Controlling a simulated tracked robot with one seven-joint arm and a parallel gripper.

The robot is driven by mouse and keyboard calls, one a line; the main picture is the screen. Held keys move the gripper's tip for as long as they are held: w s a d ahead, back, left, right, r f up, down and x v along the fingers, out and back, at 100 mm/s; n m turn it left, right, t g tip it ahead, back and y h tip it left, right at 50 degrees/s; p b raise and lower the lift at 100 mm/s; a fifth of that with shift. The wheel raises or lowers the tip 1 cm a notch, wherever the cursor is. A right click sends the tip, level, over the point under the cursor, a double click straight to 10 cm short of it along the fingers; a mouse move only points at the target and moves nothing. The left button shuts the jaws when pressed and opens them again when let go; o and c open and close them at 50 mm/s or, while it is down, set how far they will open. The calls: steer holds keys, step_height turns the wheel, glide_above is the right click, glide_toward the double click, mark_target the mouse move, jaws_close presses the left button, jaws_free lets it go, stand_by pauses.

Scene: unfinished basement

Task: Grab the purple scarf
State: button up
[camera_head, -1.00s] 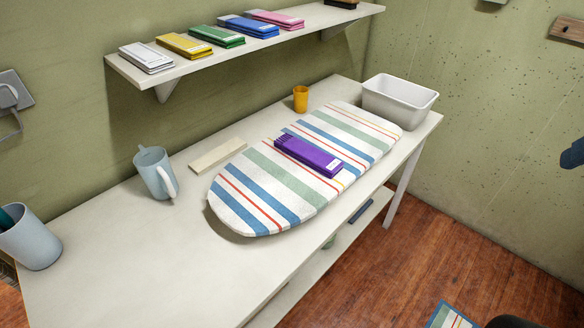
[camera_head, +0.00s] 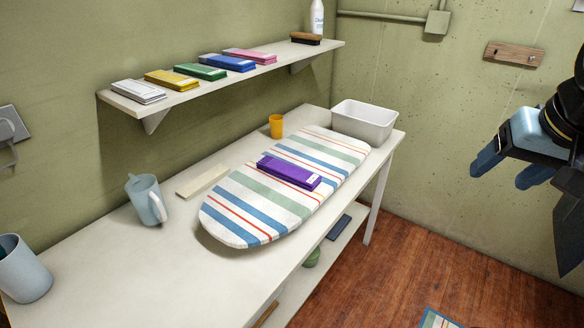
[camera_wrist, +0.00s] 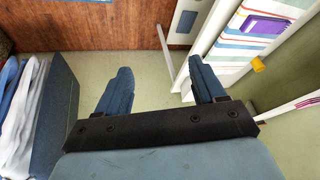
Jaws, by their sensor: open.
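The purple scarf (camera_head: 289,172) is folded into a flat rectangle with a small white label. It lies on the striped ironing board (camera_head: 244,216), which rests on the white table. In the wrist view the scarf (camera_wrist: 267,24) shows at the upper right. My gripper (camera_head: 511,169) is at the right of the head view, well apart from the scarf and the table. Its two blue fingers are spread with nothing between them, as the wrist view shows (camera_wrist: 158,90).
A white bin (camera_head: 363,123) and an orange cup (camera_head: 276,126) stand at the table's far end. A blue-grey pitcher (camera_head: 147,200) and a wooden strip (camera_head: 203,181) are left of the board. A shelf (camera_head: 187,95) with several folded cloths overhangs the back.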

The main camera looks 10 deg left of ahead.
steer(key=o, duration=0.4)
steer(key=w+a+f+m+g+y, duration=0.1)
steer(key=a, duration=0.2)
steer(key=w+a+f+m+g+y, duration=0.1)
steer(key=w+a+f+y, duration=0.1)
steer(key=a, duration=0.2)
steer(key=w+a+f+m+g+y, duration=0.1)
steer(key=a+f+m+y, duration=0.1)
steer(key=a, duration=0.1)
steer(key=shift+w+a+g, duration=0.15)
steer(key=shift+w+g, duration=0.05)
steer(key=shift+g, duration=0.1)
steer(key=m+t+y, duration=0.3)
steer(key=m+y, duration=0.3)
steer(key=m, duration=1.1)
glide_toward(300, 173)
steer(key=a+f, duration=0.1)
steer(key=w+a+f, duration=0.1)
steer(key=shift+w+a+f, duration=0.1)
steer(key=shift+a+f, duration=0.1)
steer(key=shift+f, duration=0.05)
steer(key=shift+a+r+x, duration=0.1)
steer(key=shift+r+x, duration=0.05)
steer(key=shift+x, duration=0.85)
steer(key=shift+a+r+x, duration=0.1)
steer(key=shift+r+x, duration=0.05)
steer(key=shift+x, duration=0.8)
steer(key=shift+a+r+x, duration=0.1)
steer(key=shift+r+x, duration=0.05)
steer(key=shift+x, duration=0.85)
